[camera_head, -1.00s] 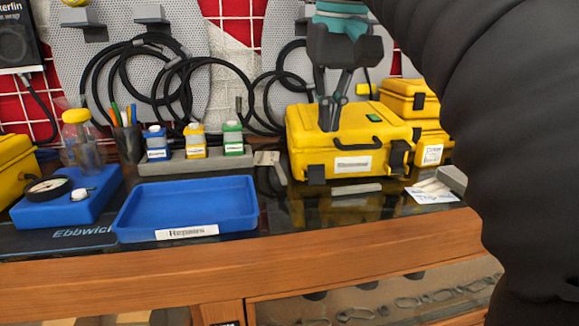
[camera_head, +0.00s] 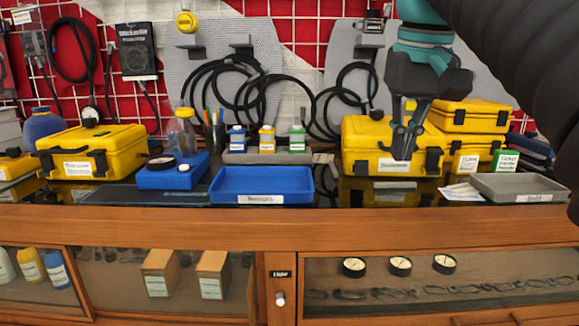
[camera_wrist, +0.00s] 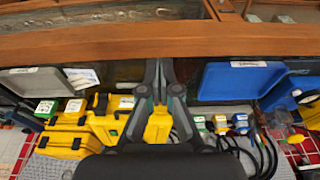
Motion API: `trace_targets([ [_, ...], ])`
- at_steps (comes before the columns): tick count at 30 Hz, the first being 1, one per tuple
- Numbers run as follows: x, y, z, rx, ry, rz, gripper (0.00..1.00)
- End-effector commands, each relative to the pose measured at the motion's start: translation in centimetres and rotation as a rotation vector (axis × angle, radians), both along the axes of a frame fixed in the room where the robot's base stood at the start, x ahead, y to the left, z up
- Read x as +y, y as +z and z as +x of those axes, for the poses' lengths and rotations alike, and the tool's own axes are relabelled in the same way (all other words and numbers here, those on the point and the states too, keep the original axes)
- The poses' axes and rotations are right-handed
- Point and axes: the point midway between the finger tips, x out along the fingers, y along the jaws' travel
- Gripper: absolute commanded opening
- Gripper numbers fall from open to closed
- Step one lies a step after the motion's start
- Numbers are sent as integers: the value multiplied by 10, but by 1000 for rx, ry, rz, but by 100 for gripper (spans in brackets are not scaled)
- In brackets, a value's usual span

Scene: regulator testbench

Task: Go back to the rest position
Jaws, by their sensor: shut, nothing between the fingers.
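My gripper (camera_head: 402,153) hangs from its teal wrist at the right in the head view, fingers pointing down and shut, with nothing between them. It overlaps the front of a yellow case (camera_head: 362,133) on the bench, and I cannot tell the gap between them. In the wrist view my gripper (camera_wrist: 160,66) shows with its fingers close together, and yellow case parts lie behind it. The dark ribbed arm fills the upper right of the head view.
On the wooden bench (camera_head: 200,228) stand a blue tray (camera_head: 262,178), a grey tray (camera_head: 520,182), another yellow case (camera_head: 92,145) and a blue block with a gauge (camera_head: 170,172). Glass-fronted compartments lie below. A pegboard with coiled black cables (camera_head: 240,100) is behind.

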Motion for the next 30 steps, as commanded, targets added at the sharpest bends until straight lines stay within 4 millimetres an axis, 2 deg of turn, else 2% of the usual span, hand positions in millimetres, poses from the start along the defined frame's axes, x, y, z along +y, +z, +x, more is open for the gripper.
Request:
trace_targets([
  [11,0,-33,-8,-36,0,0,0],
  [17,0,-65,-18,-70,0,0,0],
  [23,0,-123,-38,-127,0,0,0],
  [30,0,-211,-70,-202,0,0,0],
])
